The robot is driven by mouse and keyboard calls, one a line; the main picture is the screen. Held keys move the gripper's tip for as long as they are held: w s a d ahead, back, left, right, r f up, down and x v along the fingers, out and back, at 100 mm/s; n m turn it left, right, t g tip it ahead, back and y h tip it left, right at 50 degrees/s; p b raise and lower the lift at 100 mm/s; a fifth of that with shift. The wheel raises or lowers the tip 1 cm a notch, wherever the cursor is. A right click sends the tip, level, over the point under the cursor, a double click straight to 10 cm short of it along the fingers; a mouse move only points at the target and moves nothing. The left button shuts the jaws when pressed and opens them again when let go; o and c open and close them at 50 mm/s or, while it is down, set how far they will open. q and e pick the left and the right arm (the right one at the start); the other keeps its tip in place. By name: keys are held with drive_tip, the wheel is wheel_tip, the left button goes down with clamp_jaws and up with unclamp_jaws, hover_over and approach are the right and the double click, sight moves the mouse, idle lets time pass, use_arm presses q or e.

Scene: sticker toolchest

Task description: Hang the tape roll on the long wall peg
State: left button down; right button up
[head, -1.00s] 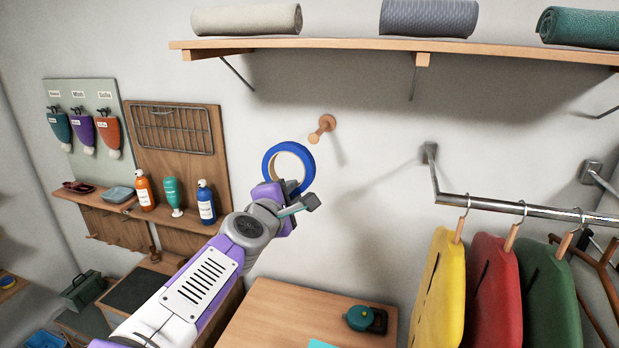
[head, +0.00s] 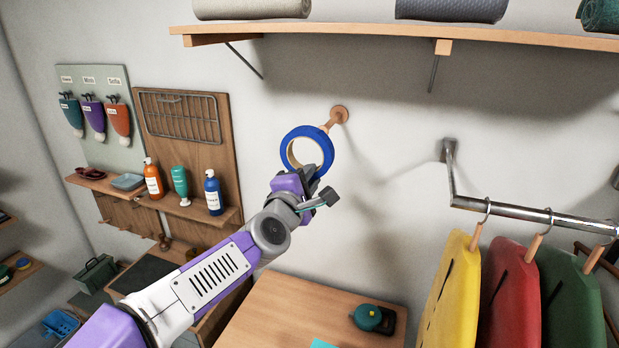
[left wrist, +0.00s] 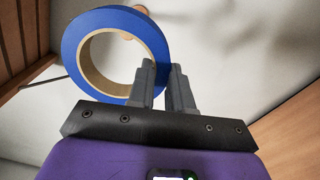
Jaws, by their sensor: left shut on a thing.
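The blue tape roll (head: 325,141) with a tan inner core is held upright in front of the wall. My left gripper (head: 313,180) is shut on the lower edge of its ring. In the left wrist view the roll (left wrist: 152,38) stands at the fingertips (left wrist: 160,80). The wooden wall peg (head: 339,115) sticks out of the wall just behind and above the roll's upper right edge. In the left wrist view the peg (left wrist: 128,36) shows partly behind the roll's top. I cannot tell whether roll and peg touch. My right gripper is not in view.
A wooden shelf (head: 400,45) with rolled mats runs above the peg. A metal rail (head: 520,212) with yellow, red and green hanging items is at the right. A board with bottles (head: 212,192) is at the left. A wooden tabletop (head: 275,310) lies below.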

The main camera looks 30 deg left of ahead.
use_arm(q)
drive_tip(key=shift+w, duration=0.1)
drive_tip(key=f+x, duration=0.1)
drive_tip(key=x, duration=1.4)
drive_tip(key=shift+w+f+p, duration=0.2)
drive_tip(key=shift+p, duration=0.25)
idle(1.0)
drive_tip(key=shift+a, duration=0.1)
idle(0.4)
drive_tip(key=c, duration=1)
unclamp_jaws()
drive_tip(key=shift+o, duration=0.2)
